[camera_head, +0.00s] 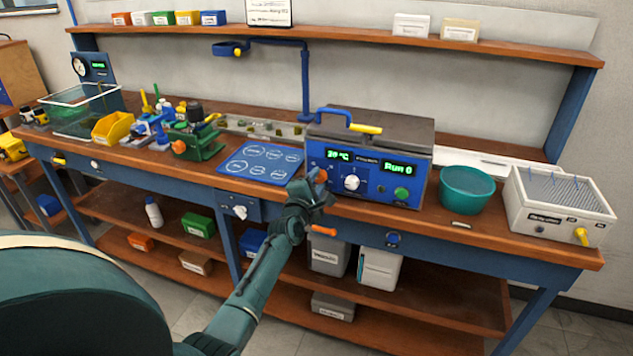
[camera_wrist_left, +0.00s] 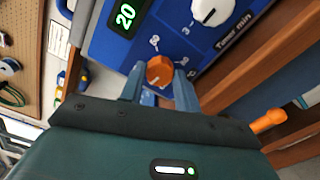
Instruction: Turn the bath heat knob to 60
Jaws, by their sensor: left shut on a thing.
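The blue bath unit (camera_head: 372,190) stands on the bench with a dark grey lid. Its left green display (camera_head: 339,155) shows 20, also seen in the left wrist view (camera_wrist_left: 125,17). The orange bath heat knob (camera_wrist_left: 159,70) sits low on the panel's left side; in the head view only a bit of orange (camera_head: 322,175) shows past my gripper. My left gripper (camera_head: 316,187) is at the panel, its two fingers on either side of the knob and shut on it. My right gripper is not in view.
A white timer knob (camera_head: 352,183) and a green button (camera_head: 401,194) are close by on the panel. An orange handle (camera_head: 323,230) sticks out below the bench edge near my arm. A teal bowl (camera_head: 466,192) stands right of the unit, a blue mat (camera_head: 258,163) left of it.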

